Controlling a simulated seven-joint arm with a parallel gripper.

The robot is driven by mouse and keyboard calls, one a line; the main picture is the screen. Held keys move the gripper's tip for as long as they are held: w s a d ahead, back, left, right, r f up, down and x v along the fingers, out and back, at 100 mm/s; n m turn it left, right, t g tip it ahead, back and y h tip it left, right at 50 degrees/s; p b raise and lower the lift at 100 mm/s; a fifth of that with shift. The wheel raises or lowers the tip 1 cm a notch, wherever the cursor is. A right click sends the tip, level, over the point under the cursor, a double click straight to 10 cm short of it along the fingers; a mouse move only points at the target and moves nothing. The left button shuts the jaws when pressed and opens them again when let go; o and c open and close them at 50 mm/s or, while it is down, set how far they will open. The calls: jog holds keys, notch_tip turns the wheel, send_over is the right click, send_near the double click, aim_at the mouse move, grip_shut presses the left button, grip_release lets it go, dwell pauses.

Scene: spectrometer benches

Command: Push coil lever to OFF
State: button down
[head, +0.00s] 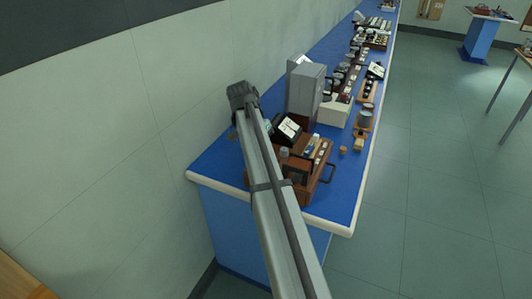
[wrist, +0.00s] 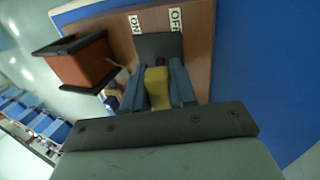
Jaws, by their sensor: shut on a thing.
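In the wrist view my gripper (wrist: 157,75) is shut with its two blue-grey fingers on either side of a yellow lever handle (wrist: 157,90). A black block (wrist: 158,45) lies just beyond the fingertips, below the white ON label (wrist: 135,24) and the OFF label (wrist: 176,19). The labels sit on a brown wooden board (wrist: 200,50). The handle is roughly between the two labels; I cannot tell its exact setting. A red-brown coil (wrist: 78,65) with black end plates stands left of the fingers. In the head view the gripper cannot be made out.
In the head view wooden apparatus (head: 322,170) stands at the near end of the blue bench (head: 222,160), partly behind my arm. A grey cabinet (head: 307,90) and several instruments stand farther along. A wall runs along the left. Blue surface is clear right of the board (wrist: 265,80).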

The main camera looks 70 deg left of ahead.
jog(key=shift+s+a+t+h, duration=0.1)
jog(key=shift+t+h, duration=0.2)
dwell(0.4)
jog(key=c, duration=1.3)
grip_release()
jog(key=shift+s+a+r, duration=0.2)
jog(key=shift+a+r, duration=0.05)
jog(key=shift+r, duration=0.25)
jog(key=o, duration=0.8)
jog(key=s+a, duration=0.4)
jog(key=a, duration=0.1)
jog(key=s+a, duration=0.2)
jog(key=s, duration=0.1)
jog(key=shift+a+r, duration=0.25)
jog(key=shift+a, duration=0.05)
jog(key=shift+s+a+f, duration=0.35)
jog(key=shift+s+a, duration=0.35)
jog(key=shift+a, duration=0.05)
jog(key=c, duration=0.7)
jog(key=shift+s, duration=0.2)
jog(key=shift+c, duration=0.4)
jog(key=shift+w+d, duration=0.1)
jog(key=shift+d, duration=0.2)
